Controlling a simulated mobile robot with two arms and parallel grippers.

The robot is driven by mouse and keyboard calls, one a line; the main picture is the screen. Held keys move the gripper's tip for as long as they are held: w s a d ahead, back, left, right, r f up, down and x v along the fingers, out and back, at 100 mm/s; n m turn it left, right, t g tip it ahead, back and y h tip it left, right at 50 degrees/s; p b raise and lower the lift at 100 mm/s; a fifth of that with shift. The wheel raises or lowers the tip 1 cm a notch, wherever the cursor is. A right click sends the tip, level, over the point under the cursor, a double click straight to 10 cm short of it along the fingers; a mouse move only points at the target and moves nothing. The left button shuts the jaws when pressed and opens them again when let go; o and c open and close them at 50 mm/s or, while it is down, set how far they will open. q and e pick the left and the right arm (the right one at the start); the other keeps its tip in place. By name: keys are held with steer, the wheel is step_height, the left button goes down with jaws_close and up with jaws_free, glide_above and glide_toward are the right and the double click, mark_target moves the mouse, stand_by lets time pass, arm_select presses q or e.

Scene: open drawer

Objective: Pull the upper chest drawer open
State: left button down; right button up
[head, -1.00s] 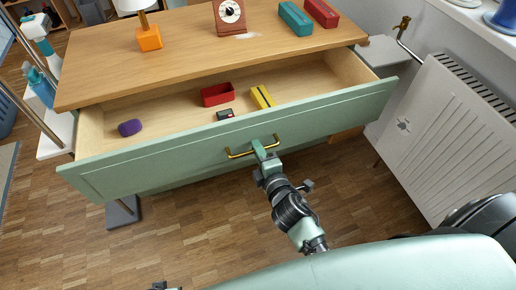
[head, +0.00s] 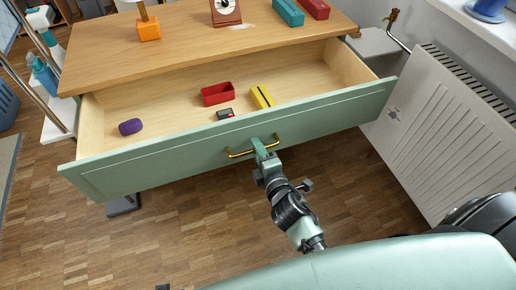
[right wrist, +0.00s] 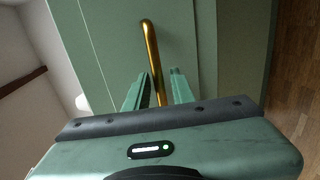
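The green upper drawer (head: 190,158) of the wooden-topped chest (head: 190,42) stands well out, with its pale inside showing. Its brass handle (head: 239,154) is on the middle of the front; in the right wrist view the handle (right wrist: 150,42) runs between my fingers. My right gripper (head: 262,152) is at the handle, its fingers (right wrist: 158,90) on either side of the bar and shut on it; the exact contact is hard to see. My left gripper is not recognisable in either view.
In the drawer lie a red tray (head: 217,94), a yellow block (head: 262,97), a small dark-and-red item (head: 225,114) and a purple object (head: 130,127). A white radiator (head: 440,130) stands at the right. Wooden floor in front of the drawer is clear.

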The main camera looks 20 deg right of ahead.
stand_by(0.3)
arm_select(q)
steer(key=shift+f, duration=0.2)
arm_select(e)
steer(key=v, duration=0.7)
steer(key=shift+s, duration=0.4)
